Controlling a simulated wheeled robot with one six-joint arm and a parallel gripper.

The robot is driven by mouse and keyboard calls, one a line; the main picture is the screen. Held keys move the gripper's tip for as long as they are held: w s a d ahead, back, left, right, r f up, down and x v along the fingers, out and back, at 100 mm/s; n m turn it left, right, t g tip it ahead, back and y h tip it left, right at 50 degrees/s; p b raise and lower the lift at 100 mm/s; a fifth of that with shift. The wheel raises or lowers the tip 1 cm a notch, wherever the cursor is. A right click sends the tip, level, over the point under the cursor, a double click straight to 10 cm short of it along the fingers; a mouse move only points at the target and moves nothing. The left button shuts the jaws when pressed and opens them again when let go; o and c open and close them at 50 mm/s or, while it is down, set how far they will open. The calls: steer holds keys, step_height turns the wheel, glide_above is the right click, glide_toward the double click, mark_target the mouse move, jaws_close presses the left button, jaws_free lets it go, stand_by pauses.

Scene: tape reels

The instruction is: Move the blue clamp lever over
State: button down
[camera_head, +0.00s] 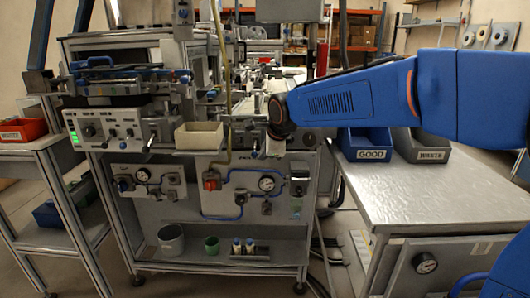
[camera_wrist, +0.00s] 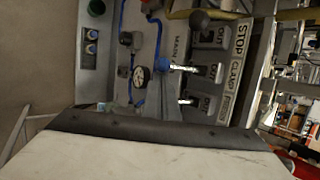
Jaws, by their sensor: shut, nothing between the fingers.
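The clamp lever (camera_wrist: 183,68) shows in the wrist view as a short metal lever with a blue tip, beside the CLAMP label. It points left in that turned picture. In the head view, my arm's end covers much of the lever area. My gripper (camera_head: 275,147) is partly visible there, just below the dark end of my arm, close in front of the machine. It is shut and empty. In the wrist view a pale, dark-edged form fills the bottom; I cannot make out separate fingertips. Contact with the lever cannot be told.
A black-knobbed lever (camera_wrist: 198,20) is beside STOP, and another metal lever (camera_wrist: 188,101) beside FEED. A gauge (camera_wrist: 141,76) and blue hoses are nearby. In the head view, a beige bin (camera_head: 199,136) stands left of my gripper. The bench (camera_head: 430,205) at right holds two bins.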

steer(key=shift+r+g, duration=0.75)
steer(key=shift+g, duration=0.25)
steer(key=r+g, duration=0.2)
steer(key=g, duration=0.1)
steer(key=shift+w+r+m, duration=0.2)
steer(key=shift+r+m, duration=0.2)
stand_by(0.4)
steer(key=shift+r, duration=0.8)
